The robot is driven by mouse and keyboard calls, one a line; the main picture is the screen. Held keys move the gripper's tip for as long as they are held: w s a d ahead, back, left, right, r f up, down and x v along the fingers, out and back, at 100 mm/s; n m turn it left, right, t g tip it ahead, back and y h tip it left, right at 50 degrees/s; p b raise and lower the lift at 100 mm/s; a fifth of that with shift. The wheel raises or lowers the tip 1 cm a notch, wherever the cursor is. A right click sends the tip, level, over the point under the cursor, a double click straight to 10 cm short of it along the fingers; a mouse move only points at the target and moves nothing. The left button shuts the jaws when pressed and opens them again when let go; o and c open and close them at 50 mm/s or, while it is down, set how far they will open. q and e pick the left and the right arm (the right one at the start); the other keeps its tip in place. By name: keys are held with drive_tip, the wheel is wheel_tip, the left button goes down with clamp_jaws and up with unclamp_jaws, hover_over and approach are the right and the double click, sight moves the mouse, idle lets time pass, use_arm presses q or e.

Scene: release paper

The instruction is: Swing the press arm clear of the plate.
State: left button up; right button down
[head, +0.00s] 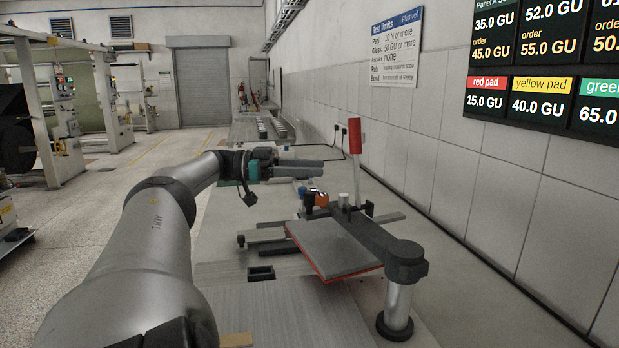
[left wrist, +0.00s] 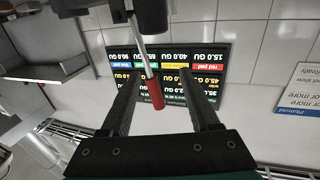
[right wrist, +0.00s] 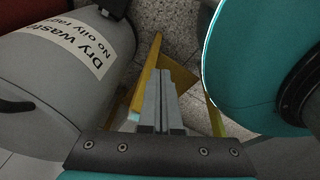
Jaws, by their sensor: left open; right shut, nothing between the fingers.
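The press arm (head: 370,229) is a dark bar running from a round pivot on a silver post (head: 397,305) to an upright rod with a red handle (head: 355,136). The bar crosses over the right edge of the grey plate (head: 332,245), which has a red rim. My left gripper (head: 331,167) is open, just left of the handle's rod, its fingers pointing right. In the left wrist view the red handle (left wrist: 156,93) appears between the open fingers (left wrist: 158,72), with no clear contact. My right gripper (right wrist: 157,75) is shut and empty, away from the bench.
Small blue and orange-topped parts (head: 316,198) stand behind the plate. A dark rail (head: 262,236) lies to its left. The wall (head: 430,150) runs along the right. A grey dry waste bin (right wrist: 60,80) and a teal round body (right wrist: 255,70) flank my right gripper.

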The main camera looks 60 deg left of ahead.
use_arm(q)
wheel_tip(320, 180, up, 14)
drive_tip(key=p, duration=0.7)
drive_tip(key=shift+f, duration=0.2)
use_arm(e)
drive_tip(key=s+a+r+g, duration=0.1)
drive_tip(key=s+a+r, duration=0.3)
drive_tip(key=r, duration=0.3)
drive_tip(key=shift+s+a+y, duration=0.15)
drive_tip(key=shift+s+y, duration=0.15)
drive_tip(key=shift+s, duration=0.45)
drive_tip(key=shift+w, duration=0.1)
